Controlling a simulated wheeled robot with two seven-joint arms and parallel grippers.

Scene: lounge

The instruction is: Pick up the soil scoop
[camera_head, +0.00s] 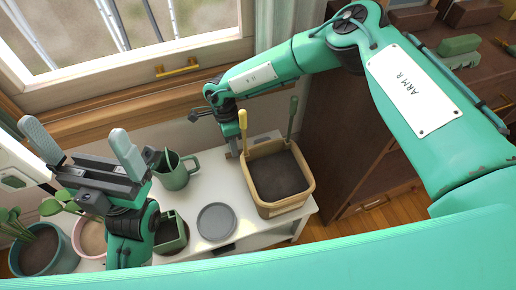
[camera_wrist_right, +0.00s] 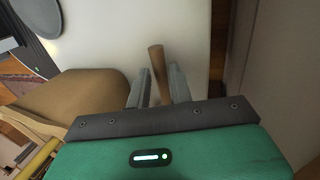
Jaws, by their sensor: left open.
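A brown wooden handle (camera_wrist_right: 157,62), which looks like that of the soil scoop, stands between the fingers of my right gripper (camera_wrist_right: 160,88) in the right wrist view. The fingers sit close on both sides of it and appear shut on it. The rest of this tool is hidden. In the head view my right gripper (camera_head: 234,147) is low over the white table, beside the far left corner of the soil bin (camera_head: 262,209). My left gripper (camera_head: 84,146) is open and empty, raised over the table's left part, fingers pointing up in the picture.
A yellow-handled tool (camera_head: 243,128) and a green-handled tool (camera_head: 292,116) stand at the bin. A green watering can (camera_head: 176,172), a grey round plate (camera_head: 216,222), a green square pot (camera_head: 171,235) and potted plants (camera_head: 40,250) crowd the white table (camera_head: 226,183). A window stands behind.

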